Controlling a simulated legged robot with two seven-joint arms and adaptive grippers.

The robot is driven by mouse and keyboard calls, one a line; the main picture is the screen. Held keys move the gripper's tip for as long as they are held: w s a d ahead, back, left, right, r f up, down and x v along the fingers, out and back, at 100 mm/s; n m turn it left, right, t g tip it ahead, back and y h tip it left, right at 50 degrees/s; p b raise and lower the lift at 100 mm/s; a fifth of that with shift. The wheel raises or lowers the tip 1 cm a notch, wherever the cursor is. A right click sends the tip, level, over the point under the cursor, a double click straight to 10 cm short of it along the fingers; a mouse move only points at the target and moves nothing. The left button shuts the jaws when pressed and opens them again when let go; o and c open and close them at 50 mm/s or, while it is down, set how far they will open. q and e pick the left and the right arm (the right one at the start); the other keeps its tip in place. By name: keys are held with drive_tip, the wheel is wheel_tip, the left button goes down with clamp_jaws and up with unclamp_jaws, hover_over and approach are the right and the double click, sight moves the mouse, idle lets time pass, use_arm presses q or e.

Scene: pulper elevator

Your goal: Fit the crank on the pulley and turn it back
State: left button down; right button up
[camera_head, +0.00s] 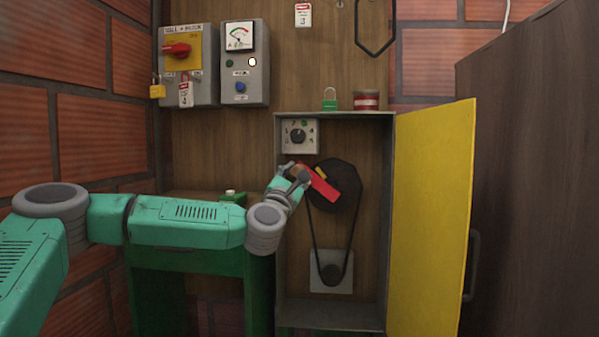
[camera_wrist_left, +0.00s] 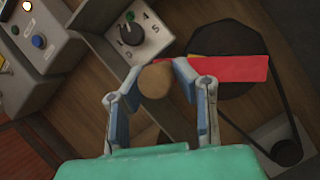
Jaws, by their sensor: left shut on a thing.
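The red crank (camera_head: 322,187) lies across the upper left of the large black pulley (camera_head: 349,196) in the open cabinet. A small yellow part shows beside it. In the left wrist view the crank arm (camera_wrist_left: 230,68) overlaps the pulley (camera_wrist_left: 228,42); I cannot tell whether it is seated on the hub. My left gripper (camera_head: 294,172) is at the crank's outer end. In the left wrist view its fingers (camera_wrist_left: 154,76) are shut around the crank's brown round handle (camera_wrist_left: 155,84). My right gripper is not in view.
A belt runs down to a small pulley (camera_head: 332,273). A dial box (camera_head: 299,136) sits just above my gripper. The yellow cabinet door (camera_head: 432,215) stands open at right. A green padlock (camera_head: 330,102) and a red-and-white tin (camera_head: 367,101) rest on the cabinet top. Switch boxes (camera_head: 188,65) hang upper left.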

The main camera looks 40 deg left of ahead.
use_arm(q)
drive_tip(key=shift+a+f+n, duration=0.15)
drive_tip(key=shift+n, duration=0.15)
drive_tip(key=shift+s+a+f+n+g+y, duration=0.2)
drive_tip(key=shift+f+n+y, duration=0.25)
drive_tip(key=shift+n, duration=0.25)
drive_tip(key=shift+s+a+f+n+g+y, duration=0.15)
drive_tip(key=shift+f+n+y, duration=0.25)
drive_tip(key=shift+n, duration=0.3)
drive_tip(key=shift+w+r, duration=0.1)
drive_tip(key=shift+r, duration=0.05)
drive_tip(key=shift+w+d+r+m+h+p, duration=0.1)
drive_tip(key=shift+d+r+m+h+p, duration=0.15)
drive_tip(key=shift+r+m+p, duration=0.35)
drive_tip(key=shift+w+d+r+m+t+h+p, duration=0.15)
drive_tip(key=shift+r+m+t+h+p, duration=0.2)
drive_tip(key=shift+m+p, duration=0.3)
drive_tip(key=shift+w+d+m+t+h+p, duration=0.1)
drive_tip(key=shift+d+m+h+p, duration=0.05)
drive_tip(key=shift+m+h+p, duration=0.4)
drive_tip(key=shift+b, duration=0.3)
drive_tip(key=shift+r, duration=0.1)
drive_tip(key=shift+s+d, duration=0.15)
drive_tip(key=shift+s, duration=0.05)
